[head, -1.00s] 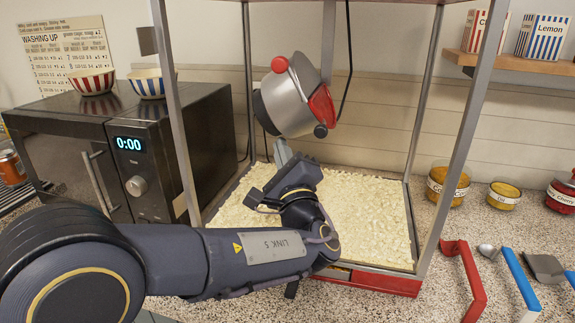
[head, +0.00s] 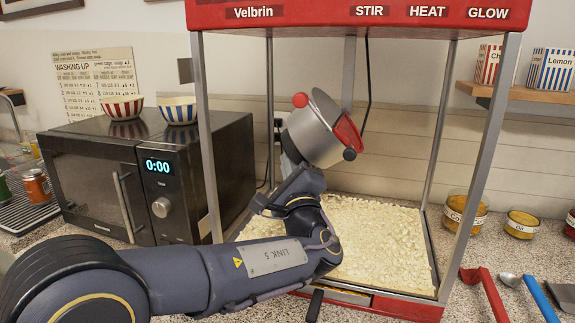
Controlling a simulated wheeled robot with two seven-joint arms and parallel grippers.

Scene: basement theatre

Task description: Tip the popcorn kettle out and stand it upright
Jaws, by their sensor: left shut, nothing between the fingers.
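The popcorn kettle (head: 314,134) is a silver pot with a red ball knob, a red part and a dark knob. My left gripper (head: 284,149) is inside the machine at the kettle's lower left, pointing up. It is shut and empty; its fingertips are close to the kettle's underside, and I cannot tell whether they touch. Popcorn (head: 375,235) covers the machine floor below. My right gripper is not in view.
The machine's metal posts (head: 476,150) and red top (head: 360,16) frame my arm. A microwave (head: 150,165) with two striped bowls stands to the left. Jars (head: 522,224) and scoops with red (head: 485,293) and blue handles lie to the right.

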